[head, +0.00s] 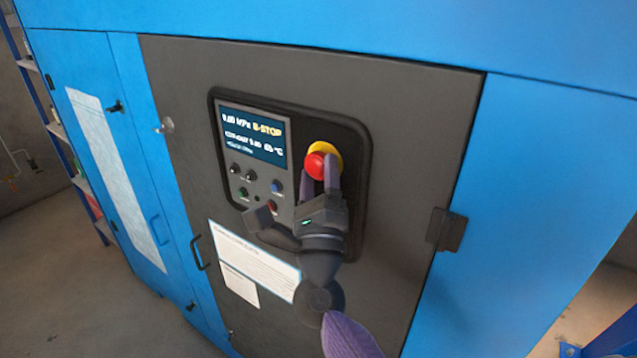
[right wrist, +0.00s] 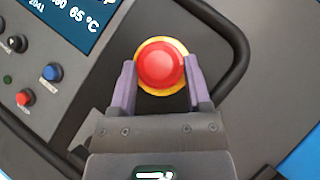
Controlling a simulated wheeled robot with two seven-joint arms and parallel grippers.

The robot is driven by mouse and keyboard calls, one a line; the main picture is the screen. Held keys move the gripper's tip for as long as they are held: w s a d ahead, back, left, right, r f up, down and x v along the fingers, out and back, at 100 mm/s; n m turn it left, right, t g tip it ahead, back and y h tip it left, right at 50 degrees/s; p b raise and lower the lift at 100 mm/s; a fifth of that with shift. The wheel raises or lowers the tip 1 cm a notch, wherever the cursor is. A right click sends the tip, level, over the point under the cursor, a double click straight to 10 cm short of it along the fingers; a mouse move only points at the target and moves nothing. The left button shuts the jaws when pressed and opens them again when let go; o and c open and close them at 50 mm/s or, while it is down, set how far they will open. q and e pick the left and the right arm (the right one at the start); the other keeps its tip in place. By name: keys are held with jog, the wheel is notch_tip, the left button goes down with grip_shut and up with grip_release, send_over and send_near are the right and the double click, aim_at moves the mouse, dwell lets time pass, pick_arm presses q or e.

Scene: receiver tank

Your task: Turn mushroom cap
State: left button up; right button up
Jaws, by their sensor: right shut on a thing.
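The red mushroom cap (head: 316,165) sits on a yellow round base (head: 326,152) at the right of the control panel. It also shows in the right wrist view (right wrist: 160,66), with the yellow ring around it. My right gripper (head: 320,180) is at the cap, its two purple fingers on either side of it. In the right wrist view the right gripper (right wrist: 160,80) is shut on the cap. The panel screen (head: 252,135) shows "E-STOP" in yellow. My left gripper is not in view.
Small knobs and coloured buttons (head: 260,188) sit below the screen, left of the cap. A raised dark frame surrounds the panel on the grey door (head: 420,110). A dark hinge (head: 446,229) juts out at right. White sheets (head: 254,266) are fixed below the panel.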

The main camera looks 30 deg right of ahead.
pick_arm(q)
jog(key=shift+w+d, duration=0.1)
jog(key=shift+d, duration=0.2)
pick_arm(e)
jog(key=o, duration=1.3)
jog(key=shift+s+f, duration=0.1)
jog(key=shift+f, duration=0.05)
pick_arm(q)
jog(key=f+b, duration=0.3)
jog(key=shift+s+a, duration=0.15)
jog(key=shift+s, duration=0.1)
pick_arm(e)
jog(key=v, duration=0.9)
jog(key=shift+s+a, duration=0.2)
jog(key=shift+s, duration=0.05)
jog(key=shift+f, duration=0.1)
